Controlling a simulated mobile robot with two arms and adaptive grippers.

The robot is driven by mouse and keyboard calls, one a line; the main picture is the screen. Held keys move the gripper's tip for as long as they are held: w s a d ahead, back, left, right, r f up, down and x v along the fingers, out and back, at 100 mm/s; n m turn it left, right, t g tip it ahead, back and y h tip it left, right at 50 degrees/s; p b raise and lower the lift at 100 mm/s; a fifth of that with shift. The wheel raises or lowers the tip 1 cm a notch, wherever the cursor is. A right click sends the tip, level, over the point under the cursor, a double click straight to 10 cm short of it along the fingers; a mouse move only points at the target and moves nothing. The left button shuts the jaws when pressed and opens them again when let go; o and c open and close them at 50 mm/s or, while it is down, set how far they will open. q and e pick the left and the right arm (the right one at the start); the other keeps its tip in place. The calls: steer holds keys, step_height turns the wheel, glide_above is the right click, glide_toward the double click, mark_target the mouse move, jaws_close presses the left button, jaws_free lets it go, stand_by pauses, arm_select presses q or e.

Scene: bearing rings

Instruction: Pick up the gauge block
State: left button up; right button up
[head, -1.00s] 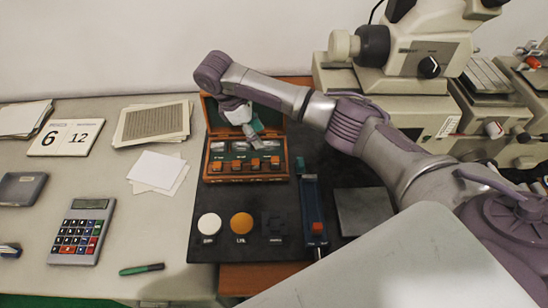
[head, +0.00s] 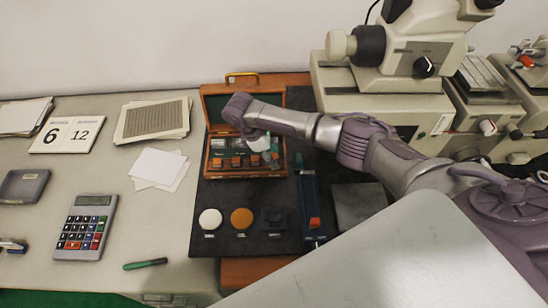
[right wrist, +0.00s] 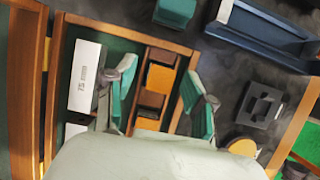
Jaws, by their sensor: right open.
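The wooden case (head: 206,158) stands open on the dark mat, its blocks set in slots. In the right wrist view a pale block with dark marking (right wrist: 85,76) lies in the case, left of the gripper; I cannot tell for certain whether it is the gauge block. Orange blocks (right wrist: 160,78) sit in a row between and beyond the fingers. My right gripper (right wrist: 160,80) is open and empty above the case, its teal-padded fingers on either side of the orange row. In the head view the right gripper (head: 268,150) is partly hidden by its wrist. My left gripper is not in view.
The dark mat (head: 200,245) also carries a white disc (head: 210,219), an orange disc (head: 242,218), a black square fixture (head: 275,220) and a blue tool (head: 309,200). A microscope (head: 400,75) stands to the right. A calculator (head: 84,228) lies left.

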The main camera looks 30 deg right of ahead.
jaws_close()
stand_by(0.3)
